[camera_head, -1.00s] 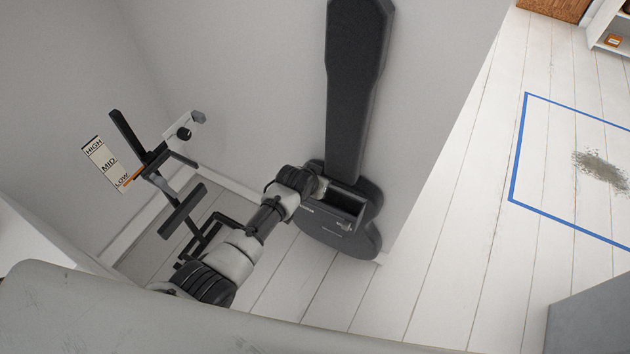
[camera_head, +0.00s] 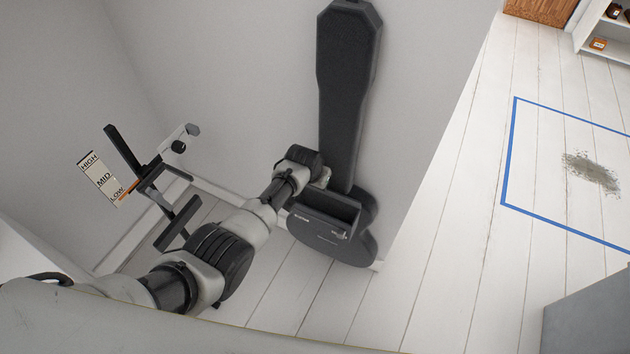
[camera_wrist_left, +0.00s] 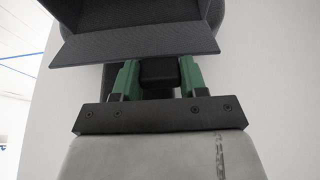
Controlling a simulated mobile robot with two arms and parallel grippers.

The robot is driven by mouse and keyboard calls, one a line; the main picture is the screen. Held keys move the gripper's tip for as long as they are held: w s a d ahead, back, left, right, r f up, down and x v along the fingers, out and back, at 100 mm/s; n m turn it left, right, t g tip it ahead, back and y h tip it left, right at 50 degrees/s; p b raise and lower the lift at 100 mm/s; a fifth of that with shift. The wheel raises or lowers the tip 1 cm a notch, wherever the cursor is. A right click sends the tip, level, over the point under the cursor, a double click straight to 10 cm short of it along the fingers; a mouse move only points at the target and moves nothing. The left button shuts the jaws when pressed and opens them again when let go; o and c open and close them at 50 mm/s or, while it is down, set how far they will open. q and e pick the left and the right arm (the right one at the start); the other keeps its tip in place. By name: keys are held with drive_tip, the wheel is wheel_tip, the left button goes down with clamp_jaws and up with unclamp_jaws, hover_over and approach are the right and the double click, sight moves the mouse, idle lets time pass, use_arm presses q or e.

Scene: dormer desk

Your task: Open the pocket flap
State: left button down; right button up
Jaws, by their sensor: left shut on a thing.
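A dark guitar-shaped case (camera_head: 345,90) leans upright against the wall, its wide body near the floor. A dark pocket (camera_head: 322,232) is on the front of the body, with a dark opening along its top. My left gripper (camera_wrist_left: 157,75) has its green fingers shut on a small black block-like piece, which I take to be the flap's tab (camera_wrist_left: 158,70). A dark panel with a flared edge (camera_wrist_left: 140,45) is just beyond the fingers in the wrist view. In the head view my left wrist hides the fingertips at the pocket's upper side. My right gripper is not in view.
A black stand (camera_head: 165,185) and a HIGH/MID/LOW label (camera_head: 103,178) are to the left of my left arm. White floorboards lie open to the right, with a blue taped outline (camera_head: 508,150) around a grey dirt patch (camera_head: 592,172). A grey block (camera_head: 590,315) is at lower right.

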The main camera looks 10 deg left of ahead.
use_arm(q)
drive_tip(key=shift+w+d+r, duration=0.1)
drive_tip(key=shift+w+r, duration=0.2)
drive_tip(key=c, duration=1)
unclamp_jaws()
drive_tip(key=o, duration=0.4)
drive_tip(key=shift+f, duration=0.2)
drive_tip(key=shift+s, duration=0.1)
drive_tip(key=p+v, duration=0.4)
drive_tip(key=v, duration=0.6)
drive_tip(key=shift+s+r, duration=0.15)
drive_tip(key=shift+r, duration=0.25)
